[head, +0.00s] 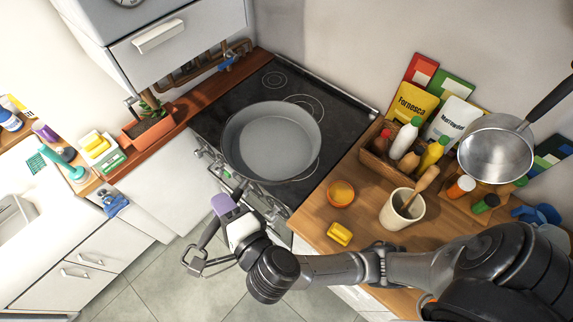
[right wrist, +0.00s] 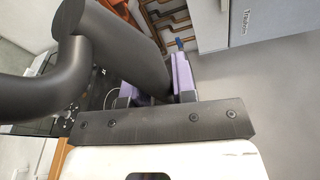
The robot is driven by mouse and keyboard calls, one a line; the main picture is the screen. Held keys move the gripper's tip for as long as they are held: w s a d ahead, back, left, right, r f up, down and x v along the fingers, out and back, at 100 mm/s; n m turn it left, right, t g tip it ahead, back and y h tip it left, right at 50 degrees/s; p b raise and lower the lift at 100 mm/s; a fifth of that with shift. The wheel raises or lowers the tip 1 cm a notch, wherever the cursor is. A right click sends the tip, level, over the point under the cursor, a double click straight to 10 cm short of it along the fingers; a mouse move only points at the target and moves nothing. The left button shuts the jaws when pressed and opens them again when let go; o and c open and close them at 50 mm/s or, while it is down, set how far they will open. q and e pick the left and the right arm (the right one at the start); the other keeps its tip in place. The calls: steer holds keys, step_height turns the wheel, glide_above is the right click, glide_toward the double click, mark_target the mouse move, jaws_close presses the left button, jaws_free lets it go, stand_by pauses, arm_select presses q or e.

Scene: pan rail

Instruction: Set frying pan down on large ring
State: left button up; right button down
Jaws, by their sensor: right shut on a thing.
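The grey frying pan (head: 270,142) is over the black glass cooktop (head: 232,108) in the head view. Whether it touches the glass or hangs just above it, I cannot tell. My right gripper (head: 224,203), with purple pads, is at the pan's near side. It is shut on the pan's dark handle (right wrist: 128,45), which shows between the pads in the right wrist view. A small ring (head: 274,79) shows at the back of the cooktop. Another ring (head: 312,101) is partly covered by the pan, and a further arc shows at the pan's lower right. My left gripper is out of view.
A plant in a terracotta pot (head: 148,130) stands to the left.

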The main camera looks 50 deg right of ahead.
steer(key=w+d+f+m+g+h+b, duration=0.1)
steer(key=w+d+f+m+h, duration=0.15)
steer(key=w+d+f, duration=0.5)
steer(key=w+d+f+m+g+h, duration=0.1)
steer(key=w+d+f+h, duration=0.25)
steer(key=d+f, duration=0.6)
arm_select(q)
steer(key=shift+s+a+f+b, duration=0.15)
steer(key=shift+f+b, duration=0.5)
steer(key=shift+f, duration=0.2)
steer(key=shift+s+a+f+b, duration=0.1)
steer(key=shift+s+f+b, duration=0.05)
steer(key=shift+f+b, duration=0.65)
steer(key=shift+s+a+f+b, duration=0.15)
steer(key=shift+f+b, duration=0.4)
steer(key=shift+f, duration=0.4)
arm_select(e)
step_height(320, 180, down, 13)
steer(key=w+a+y, duration=0.1)
steer(key=a, duration=0.1)
steer(key=shift+w+a+t+y, duration=0.2)
steer(key=shift+w+t+y, duration=0.1)
steer(key=shift+t+y, duration=0.1)
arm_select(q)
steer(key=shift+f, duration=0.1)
arm_select(e)
steer(key=shift+n, duration=0.25)
